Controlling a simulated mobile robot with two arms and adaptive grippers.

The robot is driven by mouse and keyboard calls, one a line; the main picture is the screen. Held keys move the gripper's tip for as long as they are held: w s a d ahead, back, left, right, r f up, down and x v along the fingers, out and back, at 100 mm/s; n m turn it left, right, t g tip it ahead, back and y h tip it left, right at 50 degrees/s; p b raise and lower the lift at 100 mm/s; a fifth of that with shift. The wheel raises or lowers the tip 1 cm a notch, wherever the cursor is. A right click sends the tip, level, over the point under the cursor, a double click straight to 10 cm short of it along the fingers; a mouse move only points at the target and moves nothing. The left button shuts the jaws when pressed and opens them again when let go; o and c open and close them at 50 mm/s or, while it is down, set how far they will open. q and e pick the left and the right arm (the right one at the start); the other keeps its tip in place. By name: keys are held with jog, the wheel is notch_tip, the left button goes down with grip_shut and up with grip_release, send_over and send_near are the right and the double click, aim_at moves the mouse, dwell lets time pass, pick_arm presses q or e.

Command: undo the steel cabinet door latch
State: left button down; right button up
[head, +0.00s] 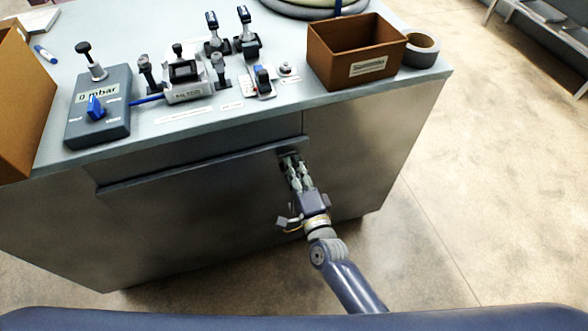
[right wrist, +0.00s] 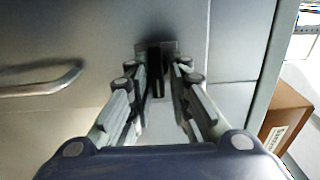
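The steel cabinet (head: 235,200) has a grey metal front below the worktop. The latch shows in the right wrist view as a dark bar (right wrist: 155,76) on a small plate, close to a door seam. My right gripper (head: 289,160) is at the cabinet front, just below the worktop edge, and hides most of the latch in the head view. In the right wrist view its fingers (right wrist: 160,72) are apart, one on each side of the bar. Whether either finger touches the bar is unclear. My left gripper is not in view.
A curved metal handle (right wrist: 42,88) is on the cabinet front. The worktop (head: 225,120) above holds a vacuum gauge block (head: 99,108), small clamps, a brown box (head: 352,54) and a grey tape roll (head: 421,51). The floor (head: 490,180) to the right is clear.

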jog(key=shift+w, duration=0.15)
jog(key=v, duration=1.2)
jog(key=shift+f, duration=0.1)
dwell(0.7)
